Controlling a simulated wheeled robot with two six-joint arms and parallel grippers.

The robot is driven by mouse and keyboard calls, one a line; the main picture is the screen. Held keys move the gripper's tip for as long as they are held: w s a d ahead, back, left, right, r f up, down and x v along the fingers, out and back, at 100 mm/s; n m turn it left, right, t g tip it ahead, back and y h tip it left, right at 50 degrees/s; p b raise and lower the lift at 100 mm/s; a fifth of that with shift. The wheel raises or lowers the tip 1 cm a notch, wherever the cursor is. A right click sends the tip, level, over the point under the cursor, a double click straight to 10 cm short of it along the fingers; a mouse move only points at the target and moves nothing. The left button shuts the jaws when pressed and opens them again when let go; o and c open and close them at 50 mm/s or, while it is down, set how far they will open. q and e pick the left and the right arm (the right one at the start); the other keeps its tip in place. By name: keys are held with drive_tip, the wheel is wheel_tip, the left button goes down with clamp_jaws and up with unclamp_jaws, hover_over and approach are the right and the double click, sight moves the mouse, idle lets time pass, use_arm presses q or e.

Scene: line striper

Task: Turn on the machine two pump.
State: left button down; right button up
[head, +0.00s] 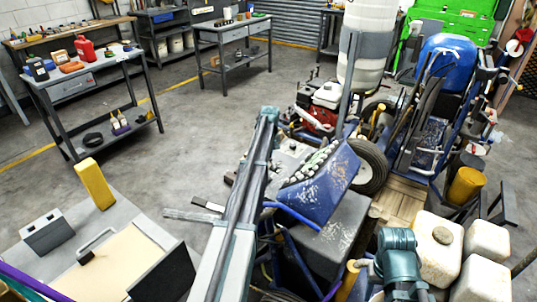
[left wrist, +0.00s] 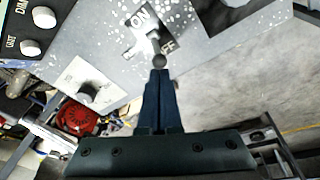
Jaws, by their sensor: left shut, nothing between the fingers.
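In the left wrist view, a small toggle switch (left wrist: 155,45) with a round dark tip stands on a grey, paint-speckled panel (left wrist: 105,45). "ON" is printed above it and "OFF" to its lower right. My left gripper (left wrist: 160,73) is shut and empty, its fingertips just below the toggle's tip; I cannot tell whether they touch. The lever's exact setting is unclear. In the head view, the blue striping machine (head: 325,190) stands right of my long arm link, which hides part of it. The left fingertips cannot be made out there. My right gripper is not seen.
White jugs (head: 437,240) and a blue tank (head: 446,60) stand at right. Open floor (head: 180,130) lies to the left.

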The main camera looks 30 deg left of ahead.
sight(275, 167)
use_arm(q)
drive_tip(key=shift+d+r+y, duration=0.2)
drive_tip(key=shift+d+y, duration=0.45)
drive_tip(key=shift+y, duration=0.45)
drive_tip(key=shift+s+d+y+b, duration=0.1)
drive_tip(key=shift+d+y+b, duration=0.4)
drive_tip(key=shift+y+b, duration=0.3)
drive_tip(key=shift+d+r+y+b, duration=0.1)
drive_tip(key=shift+d+y+b, duration=0.3)
drive_tip(key=shift+y+b, duration=0.1)
drive_tip(key=shift+d, duration=0.6)
drive_tip(key=shift+r, duration=0.2)
drive_tip(key=shift+r+p, duration=0.7)
drive_tip(key=shift+a, duration=0.1)
